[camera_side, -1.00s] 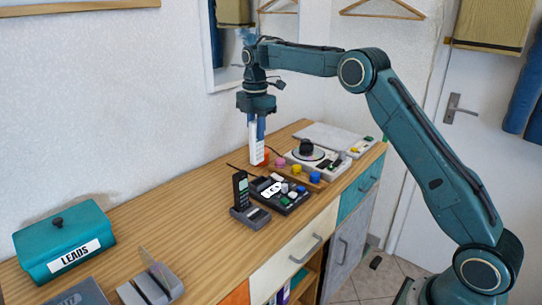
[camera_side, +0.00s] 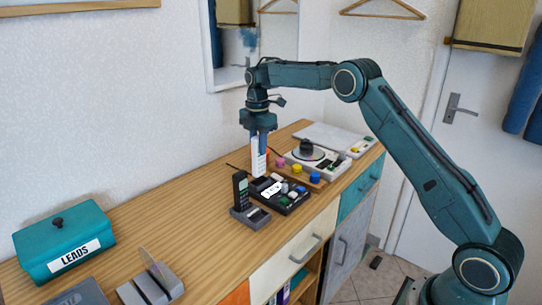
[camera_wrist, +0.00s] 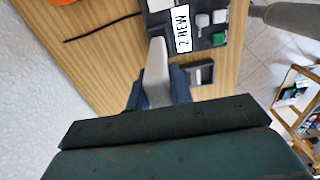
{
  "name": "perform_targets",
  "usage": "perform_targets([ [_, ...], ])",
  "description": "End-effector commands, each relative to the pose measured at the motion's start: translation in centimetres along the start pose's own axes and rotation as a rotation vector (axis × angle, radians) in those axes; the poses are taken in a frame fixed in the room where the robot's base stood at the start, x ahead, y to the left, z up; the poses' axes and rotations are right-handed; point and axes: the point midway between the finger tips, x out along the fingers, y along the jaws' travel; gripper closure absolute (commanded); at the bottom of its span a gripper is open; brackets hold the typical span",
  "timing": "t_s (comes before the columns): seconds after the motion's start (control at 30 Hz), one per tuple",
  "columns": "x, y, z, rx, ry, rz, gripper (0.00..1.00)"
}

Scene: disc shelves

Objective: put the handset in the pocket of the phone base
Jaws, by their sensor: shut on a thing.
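My gripper (camera_side: 260,140) points down and is shut on a white handset (camera_side: 258,160) with a keypad, held upright. The handset's pale end also shows between my blue fingers in the wrist view (camera_wrist: 156,68). The grey phone base (camera_side: 257,217) stands near the front edge of the sideboard, below and in front of the held handset in the side view. The phone base shows partly in the wrist view (camera_wrist: 201,74), right of my fingers. Its pocket is not clearly visible.
A black button box (camera_side: 287,198) with a white label lies right of the phone base. A grey turntable unit (camera_side: 333,167) and coloured knobs (camera_side: 296,170) are behind it. A teal LEADS box (camera_side: 66,245) and a grey disc holder (camera_side: 150,287) stand at left. Bare wood lies between.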

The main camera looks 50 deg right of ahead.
Motion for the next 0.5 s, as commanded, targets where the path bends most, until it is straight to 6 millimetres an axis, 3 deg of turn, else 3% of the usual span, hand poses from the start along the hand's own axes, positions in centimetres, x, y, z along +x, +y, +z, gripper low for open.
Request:
perform_targets([
  [0.17,0.7,0.0,0.0,0.0,0.0,-0.001,1.0],
  [0.5,3.9,0.0,0.0,0.0,0.0,-0.001,1.0],
])
